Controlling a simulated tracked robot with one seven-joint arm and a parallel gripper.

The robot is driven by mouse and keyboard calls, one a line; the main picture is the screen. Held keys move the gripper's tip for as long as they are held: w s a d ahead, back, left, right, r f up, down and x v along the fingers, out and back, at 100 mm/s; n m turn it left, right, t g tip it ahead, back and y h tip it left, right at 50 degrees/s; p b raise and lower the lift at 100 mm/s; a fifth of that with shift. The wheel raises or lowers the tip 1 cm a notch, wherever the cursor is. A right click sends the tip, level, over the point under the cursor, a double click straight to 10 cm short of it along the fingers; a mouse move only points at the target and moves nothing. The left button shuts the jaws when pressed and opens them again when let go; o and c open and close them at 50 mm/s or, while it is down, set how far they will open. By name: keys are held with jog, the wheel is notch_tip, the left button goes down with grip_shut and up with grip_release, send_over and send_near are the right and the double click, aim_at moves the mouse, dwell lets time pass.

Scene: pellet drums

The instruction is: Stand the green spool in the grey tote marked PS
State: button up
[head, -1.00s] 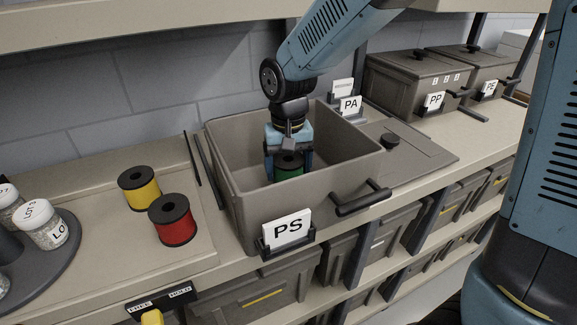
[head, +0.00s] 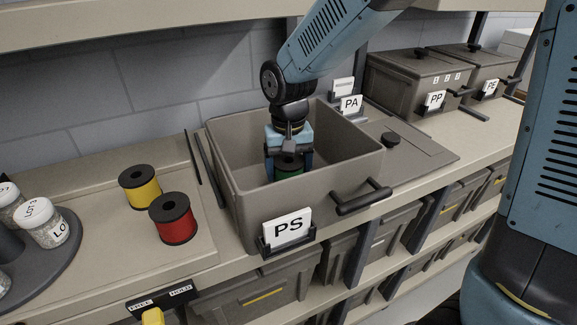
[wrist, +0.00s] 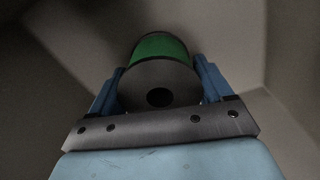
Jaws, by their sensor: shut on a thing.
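The green spool (head: 289,168) is upright inside the grey tote marked PS (head: 358,158), low between the tote's walls. My gripper (head: 289,174) reaches down into the tote from above and is shut on the spool, one finger on each side. In the wrist view the spool's black flange with its centre hole (wrist: 159,88) faces the camera, with green (wrist: 160,46) behind it, between my blue fingers (wrist: 160,85). The front wall hides the spool's lower end, so I cannot tell whether it touches the tote floor.
A yellow spool (head: 140,187) and a red spool (head: 174,218) stand on the bench left of the tote. A carousel with pellet jars (head: 42,223) is at far left. A lid (head: 415,147) lies to the right; closed totes PP (head: 420,85) and PE (head: 478,72) stand behind.

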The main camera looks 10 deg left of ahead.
jog(key=shift+f, duration=0.9)
jog(key=o, duration=1.1)
jog(key=shift+c, duration=0.2)
notch_tip(320, 180, up, 6)
dwell(0.4)
notch_tip(320, 180, up, 12)
dwell(1.2)
